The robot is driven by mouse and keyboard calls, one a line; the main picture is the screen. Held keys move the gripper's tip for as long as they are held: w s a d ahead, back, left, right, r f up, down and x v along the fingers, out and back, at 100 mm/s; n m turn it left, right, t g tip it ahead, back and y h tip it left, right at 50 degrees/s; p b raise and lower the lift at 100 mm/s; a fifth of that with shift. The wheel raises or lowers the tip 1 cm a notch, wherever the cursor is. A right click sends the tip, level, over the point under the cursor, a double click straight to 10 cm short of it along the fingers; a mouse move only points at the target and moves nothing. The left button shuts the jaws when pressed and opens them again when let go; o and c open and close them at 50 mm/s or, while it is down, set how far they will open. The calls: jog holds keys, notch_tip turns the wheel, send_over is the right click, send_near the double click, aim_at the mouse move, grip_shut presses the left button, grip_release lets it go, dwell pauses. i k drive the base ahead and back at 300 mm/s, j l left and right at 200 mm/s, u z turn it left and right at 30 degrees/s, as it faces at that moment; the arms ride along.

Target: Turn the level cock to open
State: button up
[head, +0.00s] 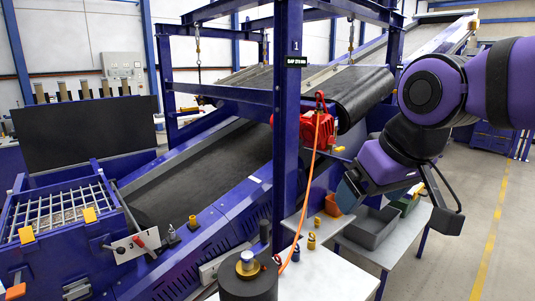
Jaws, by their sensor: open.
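I cannot tell for sure which fitting is the level cock. A dark cylinder (248,286) with a brass fitting (247,262) on top stands at the bottom centre. My gripper (348,193) hangs from my purple arm at centre right, above the bench and well apart from both. It is open, and I see nothing in it. Its fingertips are small and partly hidden from this angle.
A blue post (287,120) rises between my gripper and the left side. An orange hose (308,190) hangs from a red unit (318,135). A bench (402,235) carries a grey bin (372,229). Open floor lies at right.

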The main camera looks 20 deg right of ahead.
aim_at(334, 148)
jog(key=k+j+z, duration=0.1)
jog(key=k+z, duration=0.15)
jog(key=z, duration=0.15)
jog(key=k+z, duration=0.2)
jog(key=z, duration=0.25)
jog(key=i+l+z, duration=0.1)
jog(key=l+z, duration=0.2)
jog(key=i+l+z, duration=0.45)
jog(key=l, duration=0.2)
jog(key=i+l+z, duration=0.4)
jog(key=i+l+u, duration=0.1)
jog(key=i+u, duration=0.15)
jog(key=i, duration=0.15)
jog(key=i+l+u, duration=0.25)
jog(key=i, duration=0.2)
jog(key=i+j+u, duration=0.15)
jog(key=u, duration=0.3)
jog(key=i+u, duration=0.65)
jog(key=u, duration=0.25)
jog(key=i+l+u, duration=0.2)
jog(key=u, duration=0.25)
jog(key=i+l+u, duration=0.35)
jog(key=i, duration=0.15)
jog(key=k, duration=0.5)
